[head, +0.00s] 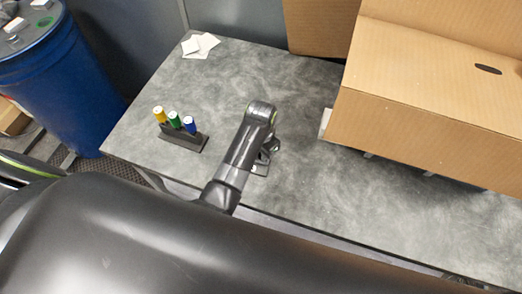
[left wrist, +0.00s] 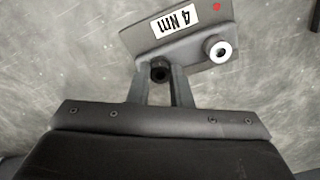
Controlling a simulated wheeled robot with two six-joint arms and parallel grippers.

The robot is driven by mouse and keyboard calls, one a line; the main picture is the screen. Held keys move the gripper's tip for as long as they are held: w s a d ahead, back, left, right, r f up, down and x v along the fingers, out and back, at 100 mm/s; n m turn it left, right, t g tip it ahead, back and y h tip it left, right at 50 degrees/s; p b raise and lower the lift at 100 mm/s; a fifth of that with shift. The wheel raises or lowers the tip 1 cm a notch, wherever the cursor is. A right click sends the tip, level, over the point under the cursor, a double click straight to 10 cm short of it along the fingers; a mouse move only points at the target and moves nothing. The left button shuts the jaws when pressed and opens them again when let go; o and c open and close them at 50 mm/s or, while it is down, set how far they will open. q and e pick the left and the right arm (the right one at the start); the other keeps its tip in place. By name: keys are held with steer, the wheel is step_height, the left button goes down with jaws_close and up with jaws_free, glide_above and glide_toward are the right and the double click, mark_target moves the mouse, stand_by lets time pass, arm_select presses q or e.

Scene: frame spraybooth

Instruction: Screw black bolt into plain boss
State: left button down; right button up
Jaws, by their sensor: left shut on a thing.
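My left gripper (head: 266,152) is over the table, largely hidden under its own arm in the head view. In the left wrist view its two fingers (left wrist: 158,82) are shut on a black bolt (left wrist: 160,70), whose dark round end shows between the tips. The bolt is at the near left edge of a grey fixture (left wrist: 195,62) with a "4 Nm" label and a red dot. I cannot tell whether the bolt sits in a boss there.
A dark holder (head: 183,139) with yellow, green and blue handled tools stands left of my arm on the grey table (head: 310,190). White cards (head: 200,45) lie at the back left. Cardboard boxes (head: 430,90) fill the back right. A blue drum (head: 58,85) stands beyond the table's left edge.

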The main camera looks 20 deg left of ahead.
arm_select(q)
steer(key=m, duration=0.3)
steer(key=shift+m, duration=0.4)
steer(key=m, duration=0.4)
steer(key=shift+m, duration=0.3)
steer(key=c, duration=1.6)
jaws_free()
steer(key=shift+o, duration=0.2)
